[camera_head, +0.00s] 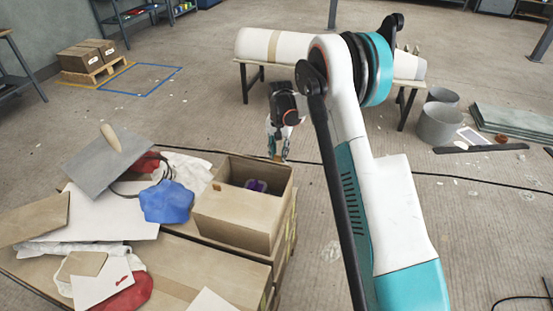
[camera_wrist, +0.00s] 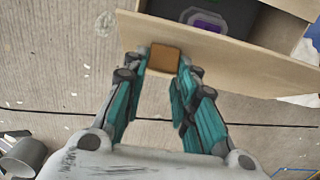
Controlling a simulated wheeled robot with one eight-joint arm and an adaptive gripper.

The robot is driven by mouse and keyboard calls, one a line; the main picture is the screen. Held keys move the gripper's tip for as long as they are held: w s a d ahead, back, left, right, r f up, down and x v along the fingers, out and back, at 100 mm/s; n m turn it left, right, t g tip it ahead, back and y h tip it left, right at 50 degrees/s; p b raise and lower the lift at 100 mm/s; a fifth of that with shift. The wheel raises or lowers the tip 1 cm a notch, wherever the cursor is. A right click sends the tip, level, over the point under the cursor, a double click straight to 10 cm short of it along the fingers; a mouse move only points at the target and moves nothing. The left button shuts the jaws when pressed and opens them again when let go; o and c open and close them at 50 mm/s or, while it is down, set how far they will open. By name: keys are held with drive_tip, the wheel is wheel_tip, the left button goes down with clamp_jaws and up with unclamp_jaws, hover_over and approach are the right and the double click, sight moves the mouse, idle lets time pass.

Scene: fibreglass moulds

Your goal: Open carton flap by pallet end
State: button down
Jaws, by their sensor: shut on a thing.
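The open-topped cardboard carton (camera_head: 235,218) stands on the cartons at the centre of the head view. My gripper (camera_head: 279,154) is at its far right edge. In the wrist view, my gripper (camera_wrist: 163,66) is shut on a small brown tab (camera_wrist: 164,59) at the edge of a tan cardboard flap (camera_wrist: 225,50). The flap stretches to the right beside the carton's opening. A dark item with a purple part (camera_wrist: 207,23) lies inside the carton; the purple part also shows in the head view (camera_head: 256,186). The flap's hinge is not clear to me.
Boards, cloths and a blue bag (camera_head: 167,202) are heaped left of the carton. A white roll on a bench (camera_head: 290,50) stands behind. Loaded pallet (camera_head: 90,65) is far left. Grey buckets (camera_head: 440,122) stand right. A black cable crosses the floor behind the carton.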

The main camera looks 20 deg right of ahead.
drive_tip(key=shift+w+d+r+g+y, duration=0.1)
drive_tip(key=shift+w+d+g+y, duration=0.25)
drive_tip(key=shift+w+d+g, duration=0.2)
drive_tip(key=shift+w+d+r+g+y, duration=0.1)
drive_tip(key=shift+w+d+g+y, duration=0.3)
drive_tip(key=shift+w, duration=0.25)
drive_tip(key=shift+f, duration=0.1)
drive_tip(key=c, duration=1.4)
unclamp_jaws()
drive_tip(key=shift+o, duration=0.6)
drive_tip(key=shift+w+d+f, duration=0.1)
drive_tip(key=shift+w+f, duration=0.05)
drive_tip(key=shift+w, duration=0.05)
drive_tip(key=v, duration=1.2)
